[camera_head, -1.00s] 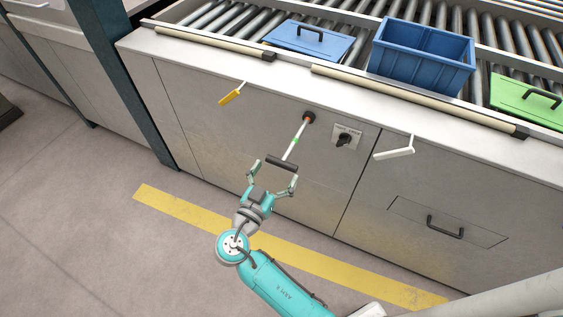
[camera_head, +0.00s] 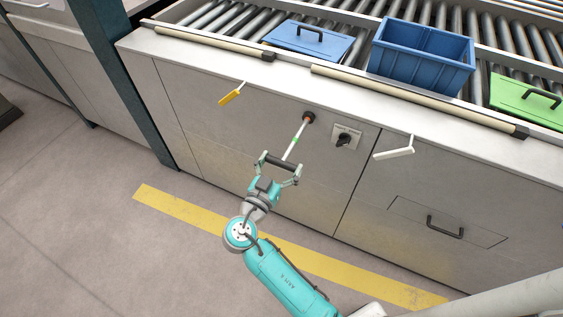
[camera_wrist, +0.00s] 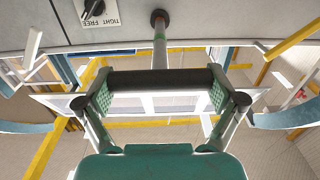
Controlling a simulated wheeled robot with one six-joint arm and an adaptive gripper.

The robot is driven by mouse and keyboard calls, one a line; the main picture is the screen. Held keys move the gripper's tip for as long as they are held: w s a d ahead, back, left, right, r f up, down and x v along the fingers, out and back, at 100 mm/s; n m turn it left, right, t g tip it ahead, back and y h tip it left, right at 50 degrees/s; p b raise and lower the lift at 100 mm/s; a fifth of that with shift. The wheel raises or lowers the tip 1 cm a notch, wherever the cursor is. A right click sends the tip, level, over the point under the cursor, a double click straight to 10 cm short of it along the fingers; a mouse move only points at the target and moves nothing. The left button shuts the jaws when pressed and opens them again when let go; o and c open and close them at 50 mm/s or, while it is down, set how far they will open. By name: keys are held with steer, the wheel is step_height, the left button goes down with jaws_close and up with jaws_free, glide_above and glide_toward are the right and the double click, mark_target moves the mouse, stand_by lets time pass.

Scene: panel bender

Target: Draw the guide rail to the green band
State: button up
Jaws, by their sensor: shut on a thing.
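The guide rail (camera_head: 288,151) is a thin pale rod standing out of a dark round collar (camera_head: 309,117) in the grey cabinet front. A green band (camera_head: 295,140) circles the rod about midway, apart from the collar. A black crossbar handle (camera_head: 278,161) ends the rod; it also shows in the wrist view (camera_wrist: 160,79). My gripper (camera_head: 279,167) is shut on the handle, with one finger at each end of the bar. In the wrist view its green finger pads (camera_wrist: 160,97) sit against the bar, and the rod runs away to the collar.
A black knob (camera_head: 344,139) on a plate is right of the collar; the wrist view reads TIGHT and FREE. A yellow lever (camera_head: 231,97) and a white lever (camera_head: 396,153) stick out either side. A drawer handle (camera_head: 445,226) is lower right. The floor in front is clear.

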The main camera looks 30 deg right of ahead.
steer(key=x, duration=1)
steer(key=o, duration=1.3)
steer(key=v, duration=1.2)
steer(key=shift+f, duration=0.1)
